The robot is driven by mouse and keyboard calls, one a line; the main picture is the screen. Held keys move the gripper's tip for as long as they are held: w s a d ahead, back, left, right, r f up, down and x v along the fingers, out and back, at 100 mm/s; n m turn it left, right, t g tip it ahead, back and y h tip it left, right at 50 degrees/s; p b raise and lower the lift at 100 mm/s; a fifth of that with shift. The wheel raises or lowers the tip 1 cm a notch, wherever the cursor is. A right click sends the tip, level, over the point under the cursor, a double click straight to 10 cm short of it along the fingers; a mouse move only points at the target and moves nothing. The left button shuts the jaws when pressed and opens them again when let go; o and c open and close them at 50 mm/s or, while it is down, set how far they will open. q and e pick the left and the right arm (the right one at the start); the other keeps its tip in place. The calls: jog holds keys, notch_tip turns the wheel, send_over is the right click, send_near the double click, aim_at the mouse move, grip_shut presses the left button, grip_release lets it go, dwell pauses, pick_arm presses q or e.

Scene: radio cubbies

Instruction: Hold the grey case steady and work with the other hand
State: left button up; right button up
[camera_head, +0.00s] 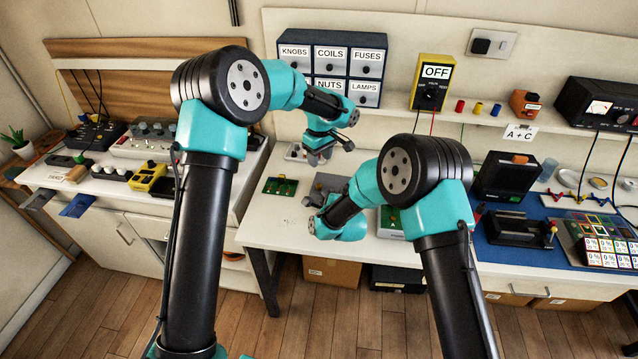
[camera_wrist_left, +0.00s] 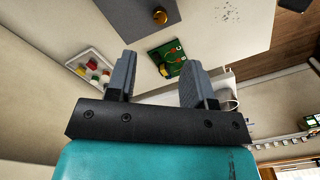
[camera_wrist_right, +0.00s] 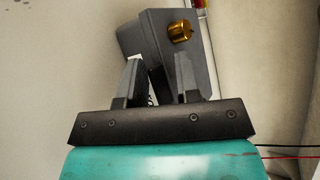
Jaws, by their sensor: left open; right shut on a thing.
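The grey case (camera_head: 330,182) lies on the white workbench in the head view, partly covered by my right arm. Its grey face and brass-coloured knob (camera_wrist_right: 180,31) show in the right wrist view. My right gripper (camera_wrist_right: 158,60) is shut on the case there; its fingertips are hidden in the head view. My left gripper (camera_head: 318,157) is open and empty, above the bench behind the case. In the left wrist view, the case (camera_wrist_left: 132,16) lies beyond the open left fingers (camera_wrist_left: 158,76). A green circuit board (camera_head: 280,187) lies left of the case.
A small tray (camera_head: 297,152) of coloured parts sits at the back of the bench. Labelled drawers (camera_head: 331,68) and a yellow meter reading OFF (camera_head: 432,82) stand behind. A blue mat (camera_head: 490,228) with black devices is right. The bench's front left is clear.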

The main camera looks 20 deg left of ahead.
aim_at(319, 185)
pick_arm(q)
notch_tip(319, 185, down, 11)
jog(key=shift+s+f, duration=0.1)
dwell(0.4)
grip_shut()
dwell(0.4)
jog(key=shift+m, duration=0.5)
jog(key=m, duration=0.8)
jog(key=shift+m, duration=0.3)
